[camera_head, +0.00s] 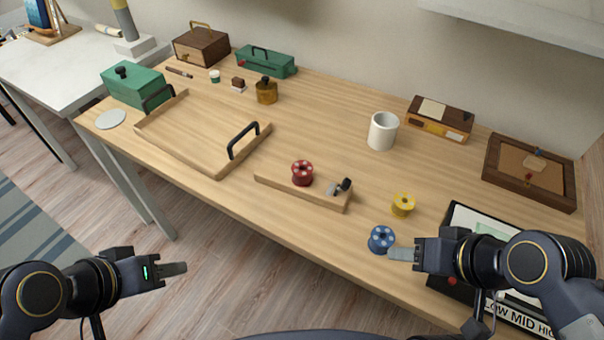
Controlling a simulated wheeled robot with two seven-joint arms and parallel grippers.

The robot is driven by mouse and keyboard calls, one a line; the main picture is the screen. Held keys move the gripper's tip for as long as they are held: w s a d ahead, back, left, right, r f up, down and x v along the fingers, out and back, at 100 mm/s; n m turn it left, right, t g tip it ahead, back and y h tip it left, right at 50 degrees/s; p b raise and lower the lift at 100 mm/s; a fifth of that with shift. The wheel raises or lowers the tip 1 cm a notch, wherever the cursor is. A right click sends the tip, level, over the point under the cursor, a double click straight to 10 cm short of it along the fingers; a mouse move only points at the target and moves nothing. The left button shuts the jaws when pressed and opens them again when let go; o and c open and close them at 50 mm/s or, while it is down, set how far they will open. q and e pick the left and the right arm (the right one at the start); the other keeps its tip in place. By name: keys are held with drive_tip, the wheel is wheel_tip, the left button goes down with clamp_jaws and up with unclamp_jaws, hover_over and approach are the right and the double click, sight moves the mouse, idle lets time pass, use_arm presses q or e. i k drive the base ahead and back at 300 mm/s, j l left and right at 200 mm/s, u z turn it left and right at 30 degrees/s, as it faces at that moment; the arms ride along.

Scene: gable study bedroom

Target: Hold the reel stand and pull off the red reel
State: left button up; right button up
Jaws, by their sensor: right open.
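The red reel (302,172) sits on the wooden reel stand (270,184), a low bar lying near the front middle of the desk. A metal and black clamp-like part (340,187) is at the stand's right end. My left gripper (186,268) is off the desk's front edge at lower left, apart from the stand; its finger gap cannot be made out. My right gripper (388,254) is open, at the blue reel (381,239) near the front edge. The blue reel is just beyond its fingertips; whether they touch is unclear.
A yellow reel (402,204) stands right of the reel stand. A wooden tray (185,157) with black handles lies to the left. A white mug (382,131) stands behind. A dark-framed board (465,212) lies partly under my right arm. Desk between mug and stand is clear.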

sight(300, 179)
drive_tip(key=j+z, duration=0.35)
drive_tip(key=i+j+z, duration=0.1)
drive_tip(key=j+z, duration=0.25)
